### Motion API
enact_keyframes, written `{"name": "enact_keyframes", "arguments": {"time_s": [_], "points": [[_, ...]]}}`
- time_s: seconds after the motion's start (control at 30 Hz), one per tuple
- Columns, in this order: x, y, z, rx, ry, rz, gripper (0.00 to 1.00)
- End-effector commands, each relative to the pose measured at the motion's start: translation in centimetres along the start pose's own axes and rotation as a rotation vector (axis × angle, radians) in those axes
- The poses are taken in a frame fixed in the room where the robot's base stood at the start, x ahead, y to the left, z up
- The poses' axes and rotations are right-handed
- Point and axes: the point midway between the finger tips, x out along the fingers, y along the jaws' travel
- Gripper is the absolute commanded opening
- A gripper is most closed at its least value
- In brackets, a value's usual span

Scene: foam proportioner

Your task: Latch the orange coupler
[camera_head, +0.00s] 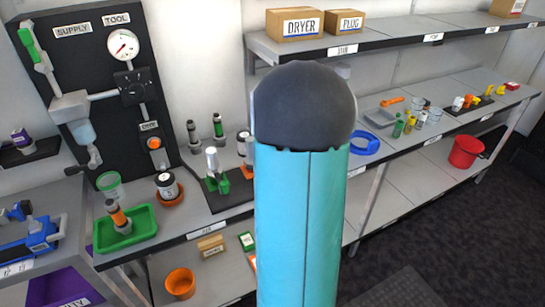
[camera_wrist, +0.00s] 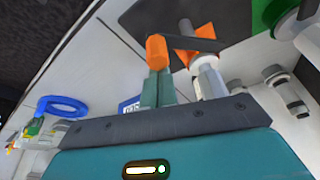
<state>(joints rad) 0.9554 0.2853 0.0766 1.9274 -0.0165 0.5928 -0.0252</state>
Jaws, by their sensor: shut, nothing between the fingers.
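The orange coupler (camera_wrist: 208,76) shows in the wrist view as a pale cylinder with orange parts. A dark lever (camera_wrist: 190,43) crosses its top, with an orange grip (camera_wrist: 156,52) at its left end. My gripper (camera_wrist: 157,74) is shut and empty, its teal fingers together. The fingertips are right by the orange grip and overlap it in the picture; I cannot tell whether they touch. In the head view the orange coupler (camera_head: 243,145) is mostly hidden behind my arm, and my gripper is hidden there.
A black panel (camera_head: 95,90) with gauge stands left. Green tray (camera_head: 125,230), bottles and other fittings (camera_head: 218,130) crowd the bench. A blue ring (camera_head: 365,145) lies right of my arm; a red bucket (camera_head: 466,151) is farther right. A shelf (camera_head: 375,45) with boxes runs above.

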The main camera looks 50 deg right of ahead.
Motion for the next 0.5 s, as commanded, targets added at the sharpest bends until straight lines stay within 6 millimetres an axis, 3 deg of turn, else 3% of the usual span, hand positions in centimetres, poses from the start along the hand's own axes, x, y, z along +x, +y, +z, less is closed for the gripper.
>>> {"name": "enact_keyframes", "arguments": {"time_s": [0.5], "points": [[-0.7, -0.7, 1.8, 0.451, 0.0, 0.161, 0.0]]}}
